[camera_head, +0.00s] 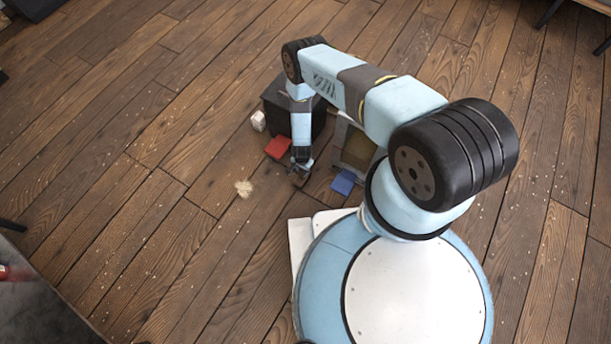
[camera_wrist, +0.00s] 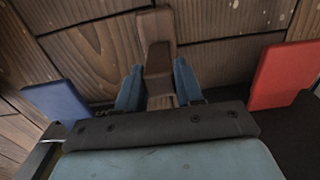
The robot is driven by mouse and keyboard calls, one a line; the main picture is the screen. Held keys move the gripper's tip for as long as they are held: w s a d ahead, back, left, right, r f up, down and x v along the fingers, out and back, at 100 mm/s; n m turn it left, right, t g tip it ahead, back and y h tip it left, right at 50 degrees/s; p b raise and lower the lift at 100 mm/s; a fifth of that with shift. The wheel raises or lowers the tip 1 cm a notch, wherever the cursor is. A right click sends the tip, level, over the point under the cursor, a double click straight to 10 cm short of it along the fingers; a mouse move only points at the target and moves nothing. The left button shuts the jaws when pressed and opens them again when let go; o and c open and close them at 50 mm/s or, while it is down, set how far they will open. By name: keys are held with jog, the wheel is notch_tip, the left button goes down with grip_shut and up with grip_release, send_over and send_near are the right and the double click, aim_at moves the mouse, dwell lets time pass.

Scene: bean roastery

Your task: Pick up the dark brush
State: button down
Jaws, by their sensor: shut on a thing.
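The dark brush (camera_wrist: 155,28) is a brown, narrow piece seen between the fingers in the wrist view. My gripper (camera_wrist: 158,88) is shut on it, with one blue finger on each side. The brush's far end sticks out beyond the fingertips, over the wooden floor. In the head view my gripper (camera_head: 300,171) points down close to the floor, and the brush is mostly hidden there by the gripper. I cannot tell whether the brush touches the floor.
A red block (camera_head: 278,147) lies left of my gripper and a blue block (camera_head: 344,181) right of it. A dark box (camera_head: 312,122) and a tan-panelled box (camera_head: 356,150) stand behind. Floor at left is open.

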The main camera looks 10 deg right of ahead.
jog(key=shift+r, duration=0.1)
jog(key=shift+r, duration=0.2)
notch_tip(320, 180, up, 2)
jog(key=shift+w+r, duration=0.1)
jog(key=s+d+r, duration=0.4)
jog(key=s+r, duration=0.6)
jog(key=s, duration=0.3)
jog(key=shift+s, duration=0.25)
jog(key=shift+d+r, duration=0.1)
